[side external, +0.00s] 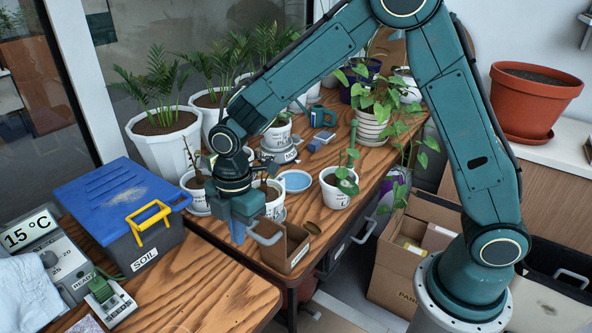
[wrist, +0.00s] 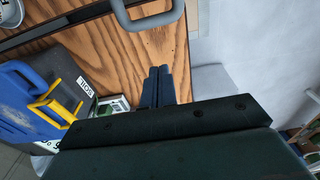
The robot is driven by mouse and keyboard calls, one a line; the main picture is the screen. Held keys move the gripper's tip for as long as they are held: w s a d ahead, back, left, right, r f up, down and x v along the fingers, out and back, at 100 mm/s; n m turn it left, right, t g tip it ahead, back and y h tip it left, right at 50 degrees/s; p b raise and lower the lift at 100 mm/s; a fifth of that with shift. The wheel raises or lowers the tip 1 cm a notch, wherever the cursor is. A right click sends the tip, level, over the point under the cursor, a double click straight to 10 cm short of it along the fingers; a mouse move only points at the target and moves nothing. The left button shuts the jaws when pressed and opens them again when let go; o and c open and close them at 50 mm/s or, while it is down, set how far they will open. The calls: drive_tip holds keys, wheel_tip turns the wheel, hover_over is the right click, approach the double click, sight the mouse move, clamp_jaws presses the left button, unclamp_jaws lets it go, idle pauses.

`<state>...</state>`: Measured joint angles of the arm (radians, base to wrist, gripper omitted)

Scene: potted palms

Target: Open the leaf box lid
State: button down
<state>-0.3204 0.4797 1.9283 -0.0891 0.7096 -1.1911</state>
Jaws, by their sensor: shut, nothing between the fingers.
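A small brown box with a white label (side external: 299,256), apparently the leaf box, stands by the table's front edge in the side view. Its label is too small to read. A grey handle also shows at the top of the wrist view (wrist: 150,20). My gripper (side external: 237,240) points down just left of the box, apart from the handle. In the wrist view my gripper (wrist: 158,72) is shut and empty, over wooden tabletop.
A grey soil box with a blue lid (side external: 115,192) and yellow handle (side external: 148,220) stands left of my gripper. Small white pots and a blue-rimmed dish (side external: 295,181) stand behind. A potted plant (side external: 338,186) is right of the dish. Bare wooden tabletop (side external: 215,280) lies in front.

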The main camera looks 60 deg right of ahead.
drive_tip(key=r, duration=0.3)
drive_tip(key=d+r, duration=0.1)
drive_tip(key=r, duration=0.1)
drive_tip(key=shift+r, duration=0.35)
drive_tip(key=shift+r, duration=0.1)
drive_tip(key=s+d+r+m+t, duration=0.3)
drive_tip(key=s+d+r+m, duration=0.6)
drive_tip(key=s+r, duration=0.15)
drive_tip(key=s+d+r+m+t, duration=0.2)
drive_tip(key=s+d+m, duration=0.3)
drive_tip(key=s+m, duration=0.4)
drive_tip(key=s, duration=0.3)
drive_tip(key=shift+d+t+h, duration=0.2)
drive_tip(key=shift+t+h, duration=0.1)
drive_tip(key=shift+h, duration=0.1)
